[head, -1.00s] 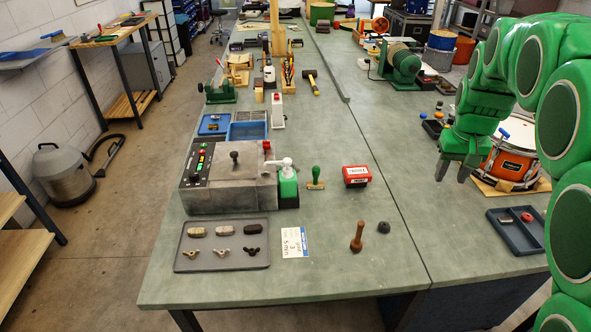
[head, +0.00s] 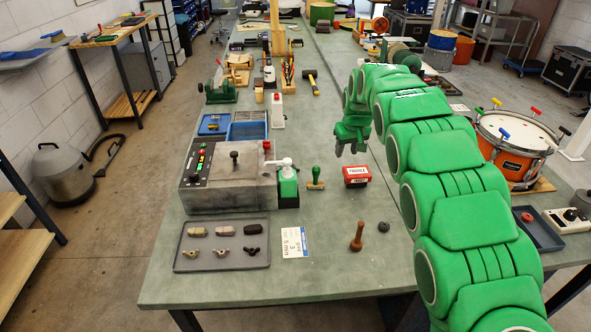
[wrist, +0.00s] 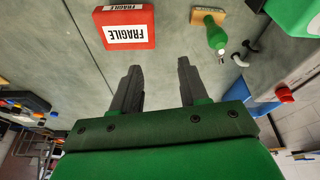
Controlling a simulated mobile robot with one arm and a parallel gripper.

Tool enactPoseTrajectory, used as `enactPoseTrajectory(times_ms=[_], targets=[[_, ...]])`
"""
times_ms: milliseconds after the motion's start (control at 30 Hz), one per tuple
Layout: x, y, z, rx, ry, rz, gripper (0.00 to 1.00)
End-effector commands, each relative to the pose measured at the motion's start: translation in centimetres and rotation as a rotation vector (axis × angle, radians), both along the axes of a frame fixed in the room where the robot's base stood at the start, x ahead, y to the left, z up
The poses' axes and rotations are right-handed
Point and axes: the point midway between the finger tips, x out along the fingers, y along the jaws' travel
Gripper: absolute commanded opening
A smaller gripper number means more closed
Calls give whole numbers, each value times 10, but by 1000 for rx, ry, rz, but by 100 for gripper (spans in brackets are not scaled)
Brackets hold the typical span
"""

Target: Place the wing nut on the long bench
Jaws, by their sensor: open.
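Three wing nuts lie in a row in a grey tray (head: 180,263) at the bench's near left: a brassy one (head: 193,257), a greyish one (head: 221,252) and a dark one (head: 252,251). I cannot tell which one the task means. The long bench (head: 330,265) has a grey-green top and carries the tray. My gripper (head: 349,152) is open and above the bench, behind the red box and well away from the tray. In the wrist view my gripper (wrist: 158,68) has nothing between its fingers, and no wing nut shows there.
A red FRAGILE box (head: 356,176), a green-handled stamp (head: 315,180) and a green bottle (head: 288,185) stand near the gripper. A control box (head: 230,192) stands behind the tray. A wooden peg (head: 357,237) stands at the front. Bench between card (head: 294,242) and peg is clear.

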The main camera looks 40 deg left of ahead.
Motion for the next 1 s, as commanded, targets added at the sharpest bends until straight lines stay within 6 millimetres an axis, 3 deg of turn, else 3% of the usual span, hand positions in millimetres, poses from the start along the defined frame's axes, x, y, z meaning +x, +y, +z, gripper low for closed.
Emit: enactPoseTrajectory(times_ms=[33,200,400,600,1000], targets=[[-4,18,-7,11,-3,26,44],[-19,71,-29,45,-11,102,44],[-37,119,-50,82,-16,173,44],[-48,139,-60,98,-15,203,44],[-46,149,-82,100,-15,206,44]])
